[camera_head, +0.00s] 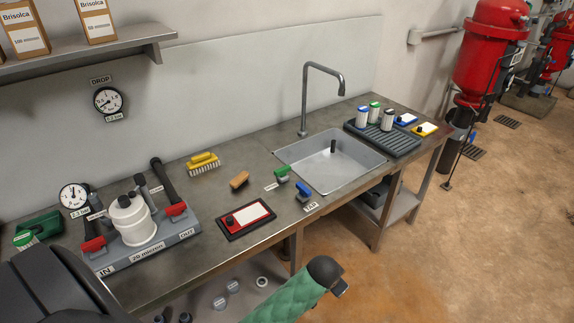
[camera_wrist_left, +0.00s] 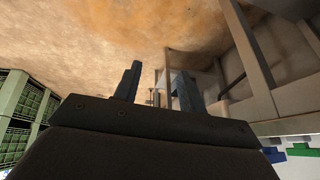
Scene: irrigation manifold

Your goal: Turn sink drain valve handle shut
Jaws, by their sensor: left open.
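Two small valve handles stand on the bench left of the sink (camera_head: 340,177): a green one (camera_head: 282,173) and a blue one (camera_head: 303,190). The label by the blue one reads TAP; the label by the green one is too small to read. Green and blue parts also show at the lower right of the left wrist view. My left gripper (camera_wrist_left: 157,85) is open and empty there, with the floor and bench legs beyond its fingers. In the head view a green-sleeved arm with a dark end is below the bench's front edge, apart from both handles. My right gripper does not show.
A filter housing (camera_head: 133,217) with red-based levers stands left. A tall faucet (camera_head: 304,100) rises behind the sink. A black rack (camera_head: 383,137) is right. Floor before the bench is clear.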

